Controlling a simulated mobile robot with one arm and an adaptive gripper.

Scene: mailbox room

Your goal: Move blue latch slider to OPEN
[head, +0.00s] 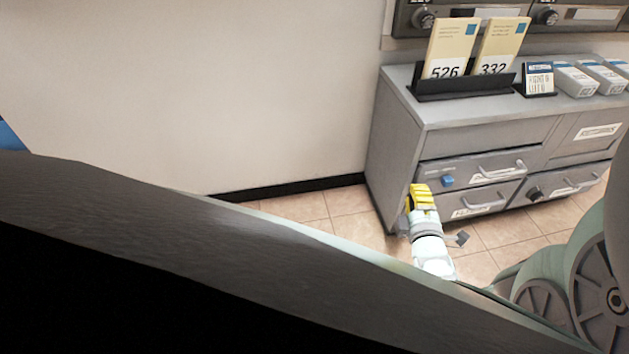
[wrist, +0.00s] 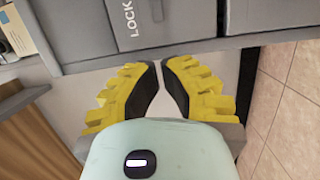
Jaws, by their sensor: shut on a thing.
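The blue latch slider (head: 447,181) sits on the left of the upper left drawer front (head: 490,168) of the grey cabinet. My gripper (head: 420,187), with yellow fingers, is left of the slider in the head view, close to the cabinet front. In the wrist view my gripper (wrist: 161,63) has its dark fingertips drawn close together at a grey cabinet edge (wrist: 165,53). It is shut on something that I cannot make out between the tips. A white label (wrist: 128,20) reading LOCK shows beyond the fingers. The blue slider is not visible in the wrist view.
A black knob (head: 535,194) and bar handles (head: 497,171) stick out from the drawers. Number cards (head: 452,50) stand in a black holder (head: 463,88) on the cabinet top (head: 430,110). Tiled floor (head: 300,207) is clear left of the cabinet.

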